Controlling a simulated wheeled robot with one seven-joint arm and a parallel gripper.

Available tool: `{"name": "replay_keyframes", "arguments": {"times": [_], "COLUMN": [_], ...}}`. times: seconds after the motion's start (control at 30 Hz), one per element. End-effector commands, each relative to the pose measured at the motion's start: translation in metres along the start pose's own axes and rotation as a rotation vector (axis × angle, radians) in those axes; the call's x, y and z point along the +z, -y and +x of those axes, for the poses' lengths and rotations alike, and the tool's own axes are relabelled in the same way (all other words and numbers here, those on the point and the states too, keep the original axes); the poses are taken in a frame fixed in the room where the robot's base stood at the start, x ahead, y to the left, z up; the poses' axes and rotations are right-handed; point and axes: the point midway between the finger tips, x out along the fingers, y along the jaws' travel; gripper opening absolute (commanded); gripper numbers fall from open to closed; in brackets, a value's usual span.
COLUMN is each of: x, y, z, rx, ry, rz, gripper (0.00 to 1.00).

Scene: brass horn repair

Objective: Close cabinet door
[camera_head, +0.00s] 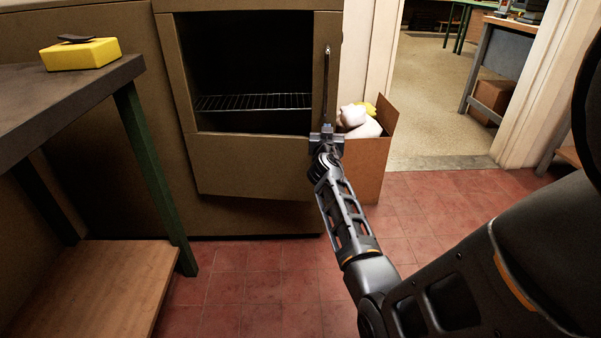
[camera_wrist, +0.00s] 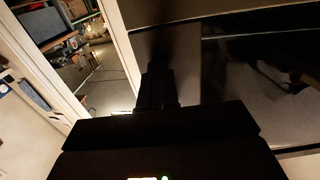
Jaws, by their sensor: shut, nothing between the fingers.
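The brown cabinet (camera_head: 80,24) stands at the left and centre of the head view. Its door (camera_head: 250,165) has a large window, through which a dark inside and a wire rack (camera_head: 255,101) show. The door looks slightly ajar, with a dark gap along its lower edge. A vertical handle (camera_head: 326,85) is on the door's right side. My gripper (camera_head: 327,134) is shut and empty at the door's right edge, just below the handle; I cannot tell whether it touches. In the wrist view, my dark fingers (camera_wrist: 158,88) are close together before a brownish panel.
A cardboard box (camera_head: 368,165) with pale and yellow items stands right of the cabinet. A dark table (camera_head: 60,95) with a yellow block (camera_head: 80,54) and a low wooden shelf (camera_head: 95,285) are at the left. Red tiled floor (camera_head: 265,285) lies clear in front. A doorway opens at the right.

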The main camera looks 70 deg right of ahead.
Motion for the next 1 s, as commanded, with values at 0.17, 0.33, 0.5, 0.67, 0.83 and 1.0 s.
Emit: {"name": "replay_keyframes", "arguments": {"times": [0.17,0.33,0.5,0.67,0.83,1.0], "x": [0.001,0.001,0.001,0.0,0.0,0.001], "y": [-0.001,-0.001,0.001,0.001,0.0,0.0], "z": [0.035,0.059,0.073,0.082,0.084,0.084], "rx": [-0.049,-0.048,-0.048,-0.046,-0.045,-0.044], "ry": [-0.001,0.0,0.001,0.0,0.002,0.002], "rz": [0.002,0.001,-0.001,0.001,0.001,0.001], "gripper": [0.0,0.0,0.0,0.0,0.0,0.0]}}
